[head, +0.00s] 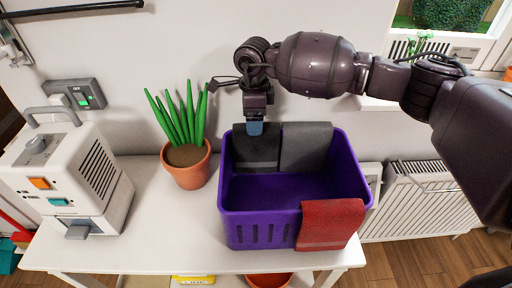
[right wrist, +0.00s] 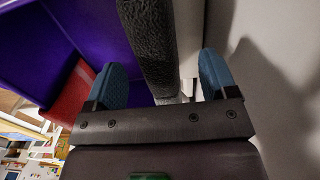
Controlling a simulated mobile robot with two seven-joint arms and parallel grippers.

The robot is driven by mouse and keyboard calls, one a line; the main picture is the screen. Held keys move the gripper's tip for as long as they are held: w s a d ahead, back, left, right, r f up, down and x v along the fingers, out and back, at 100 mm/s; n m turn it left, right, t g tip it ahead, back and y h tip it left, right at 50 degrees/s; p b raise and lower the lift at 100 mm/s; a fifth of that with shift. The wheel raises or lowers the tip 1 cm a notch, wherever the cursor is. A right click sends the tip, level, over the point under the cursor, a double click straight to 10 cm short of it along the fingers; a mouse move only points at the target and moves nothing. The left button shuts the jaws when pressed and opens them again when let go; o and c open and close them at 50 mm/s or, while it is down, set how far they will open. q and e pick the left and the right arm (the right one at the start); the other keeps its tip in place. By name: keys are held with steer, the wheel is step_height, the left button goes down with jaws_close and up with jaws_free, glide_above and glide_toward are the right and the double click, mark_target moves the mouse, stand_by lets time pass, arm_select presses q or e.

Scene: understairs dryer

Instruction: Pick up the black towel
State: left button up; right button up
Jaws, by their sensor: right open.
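The black towel (head: 256,153) hangs over the back rim of a purple basket (head: 262,230), at the left of that rim. My right gripper (head: 255,128) points down at the towel's top edge. In the right wrist view its two blue fingers stand apart, with the dark towel (right wrist: 148,45) running between them over the rim. I see a gap on the right of the towel, so the fingers are around it and not closed on it. My left gripper is in neither view.
A dark grey towel (head: 306,147) hangs right beside the black one. A red towel (head: 330,224) hangs over the front right rim. A potted plant (head: 187,166) stands left of the basket, and a white machine (head: 70,175) farther left. The wall is close behind.

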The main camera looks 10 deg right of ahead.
steer(key=shift+s+f, duration=0.15)
steer(key=shift+f, duration=1.3)
steer(key=shift+s+f, duration=0.1)
steer(key=shift+f, duration=1.3)
steer(key=c, duration=1)
steer(key=shift+r, duration=0.15)
step_height(320, 180, up, 20)
steer(key=p, duration=0.1)
